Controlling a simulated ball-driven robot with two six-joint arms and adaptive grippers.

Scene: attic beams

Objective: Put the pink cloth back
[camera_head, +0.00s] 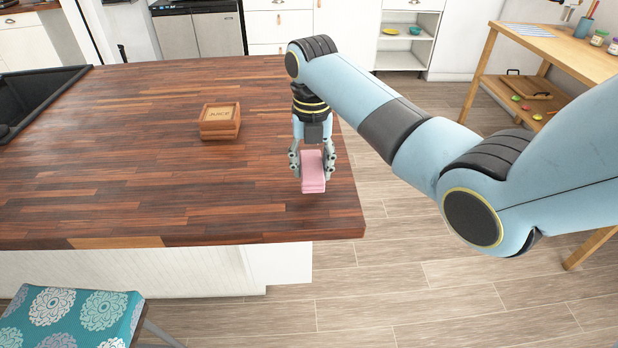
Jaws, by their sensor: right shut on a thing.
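The pink cloth (313,173) is a small folded block near the right edge of the wooden counter. My right gripper (312,165) points down from above and is shut on the cloth, with a finger at each side of it. I cannot tell whether the cloth touches the counter top or hangs just above it. My left gripper does not show.
A small wooden box (220,122) with lettering stands on the counter (130,150), left of my right gripper. A dark sink (35,95) lies at the far left. A patterned stool (70,318) stands in front. A wooden shelf table (545,50) stands at right.

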